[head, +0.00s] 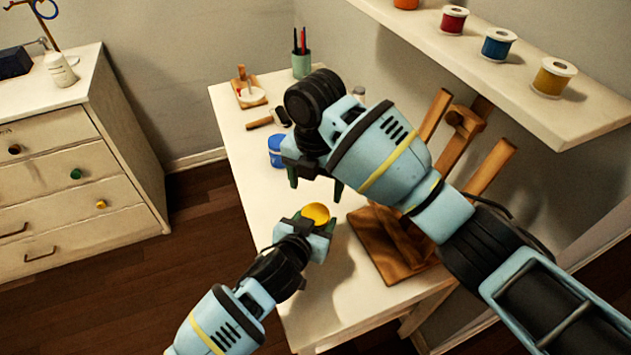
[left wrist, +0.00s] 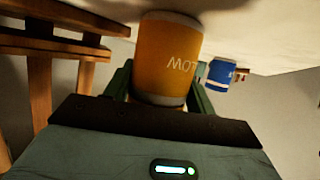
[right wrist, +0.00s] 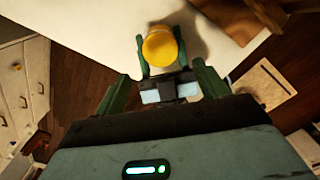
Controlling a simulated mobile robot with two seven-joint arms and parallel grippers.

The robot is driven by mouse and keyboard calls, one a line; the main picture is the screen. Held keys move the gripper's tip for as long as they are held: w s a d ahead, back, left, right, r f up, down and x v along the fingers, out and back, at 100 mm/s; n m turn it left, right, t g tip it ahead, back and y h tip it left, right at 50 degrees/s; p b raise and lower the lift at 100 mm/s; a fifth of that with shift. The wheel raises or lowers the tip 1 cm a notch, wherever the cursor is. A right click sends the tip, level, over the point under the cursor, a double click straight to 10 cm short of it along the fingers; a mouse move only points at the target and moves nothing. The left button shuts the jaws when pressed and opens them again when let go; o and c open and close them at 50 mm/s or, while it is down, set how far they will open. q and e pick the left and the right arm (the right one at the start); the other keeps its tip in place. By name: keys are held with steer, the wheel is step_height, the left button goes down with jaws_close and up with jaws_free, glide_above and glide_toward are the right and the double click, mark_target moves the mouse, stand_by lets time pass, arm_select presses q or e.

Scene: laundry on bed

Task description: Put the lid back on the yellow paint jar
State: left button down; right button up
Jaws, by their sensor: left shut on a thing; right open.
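The yellow paint jar (head: 315,213) is near the front part of the white table, between the fingers of my left gripper (head: 313,222), which is shut on it. The left wrist view shows its side (left wrist: 167,55) with part of an upside-down label and a pale rim; the right wrist view shows its round yellow top (right wrist: 160,47). I cannot tell whether that top is lid or paint, or whether the jar touches the table. No separate lid is recognisable. My right gripper (head: 315,185) is open and empty, just above and beyond the jar; its fingers show in the right wrist view (right wrist: 163,85).
A blue jar (head: 276,151) stands behind, partly hidden by my right gripper. A wooden easel (head: 385,245) is close on the right, under a shelf (head: 520,105) with spools.

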mark_target(316, 213)
steer(key=shift+f, duration=3.75)
steer(key=c, duration=1)
steer(key=o, duration=1)
steer(key=shift+o, duration=0.2)
steer(key=shift+r, duration=0.15)
steer(key=shift+r, duration=2.15)
steer(key=o, duration=0.6)
steer(key=shift+c, duration=0.2)
